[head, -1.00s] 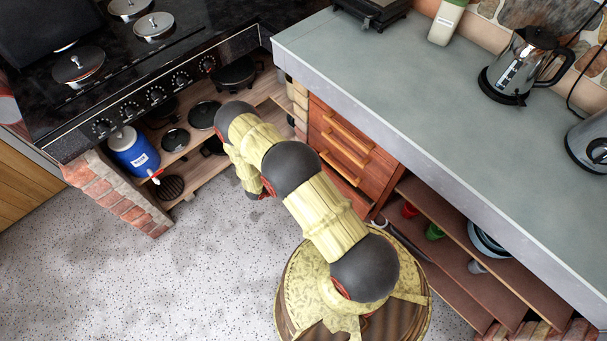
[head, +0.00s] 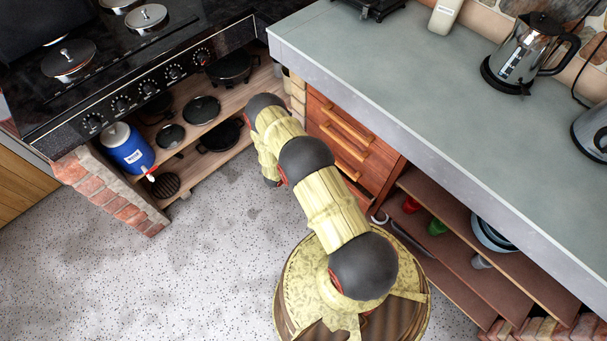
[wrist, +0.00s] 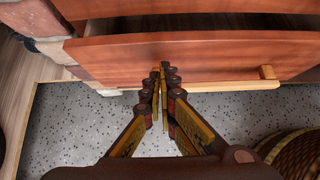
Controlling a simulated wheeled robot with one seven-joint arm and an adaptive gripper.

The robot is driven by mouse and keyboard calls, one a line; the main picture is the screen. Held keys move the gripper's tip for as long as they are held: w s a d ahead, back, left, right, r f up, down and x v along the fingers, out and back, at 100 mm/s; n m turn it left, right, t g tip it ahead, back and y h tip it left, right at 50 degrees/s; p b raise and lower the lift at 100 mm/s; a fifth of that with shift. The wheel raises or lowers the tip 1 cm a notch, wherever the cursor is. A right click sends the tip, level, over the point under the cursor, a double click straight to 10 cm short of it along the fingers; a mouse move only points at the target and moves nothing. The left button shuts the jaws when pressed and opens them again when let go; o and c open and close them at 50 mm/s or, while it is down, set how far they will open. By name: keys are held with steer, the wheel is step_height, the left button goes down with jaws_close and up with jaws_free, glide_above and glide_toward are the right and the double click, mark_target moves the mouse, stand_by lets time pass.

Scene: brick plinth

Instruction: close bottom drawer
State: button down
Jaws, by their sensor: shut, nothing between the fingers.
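The bottom drawer's reddish wooden front (wrist: 200,52) spans the upper wrist view, with its light wooden bar handle (wrist: 235,87) along the lower edge. A strip behind the front's top edge suggests the drawer stands partly open; how far I cannot tell. My gripper (wrist: 163,72) is shut and empty, its fingertips together before the lower middle of the front, over the handle's line. Whether they touch it I cannot tell. In the head view my arm hides most of the bottom drawer; the drawer stack (head: 352,142) shows under the counter.
The grey counter (head: 420,110) overhangs the drawers. Open shelves (head: 455,240) with cups and bowls are to their right. The stove (head: 130,75), with pans and a blue jug (head: 128,150) below, is to the left. Speckled floor (head: 130,270) at left is clear.

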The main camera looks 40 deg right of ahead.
steer(key=shift+d, duration=1)
steer(key=d, duration=0.1)
steer(key=d+b, duration=0.1)
steer(key=d, duration=0.1)
steer(key=d+b, duration=0.1)
steer(key=shift+w+d, duration=0.25)
steer(key=shift+d, duration=0.15)
steer(key=shift+d+r, duration=0.1)
steer(key=shift+d, duration=0.15)
steer(key=shift+w, duration=0.1)
